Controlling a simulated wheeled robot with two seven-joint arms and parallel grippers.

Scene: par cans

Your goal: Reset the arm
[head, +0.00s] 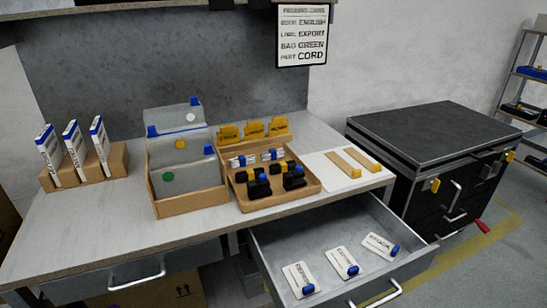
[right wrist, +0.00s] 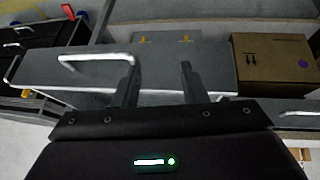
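My right gripper (right wrist: 158,66) shows in the right wrist view. Its two dark fingers stand apart with nothing between them, so it is open. Beyond the fingers is the grey front of a drawer (right wrist: 205,68) with a pale bar handle (right wrist: 95,61) to the left of the fingers. I cannot tell whether the fingers touch the drawer front. Neither arm nor gripper shows in the head view, and my left gripper is in no view.
The drawer (head: 300,240) stands pulled out below the workbench (head: 100,225), with several tagged white cards inside. A wooden tray (head: 243,205) and a bag holder (head: 190,203) stand on the bench. A black cabinet (head: 430,125) is at the right. A cardboard box (right wrist: 272,65) shows beside the drawer.

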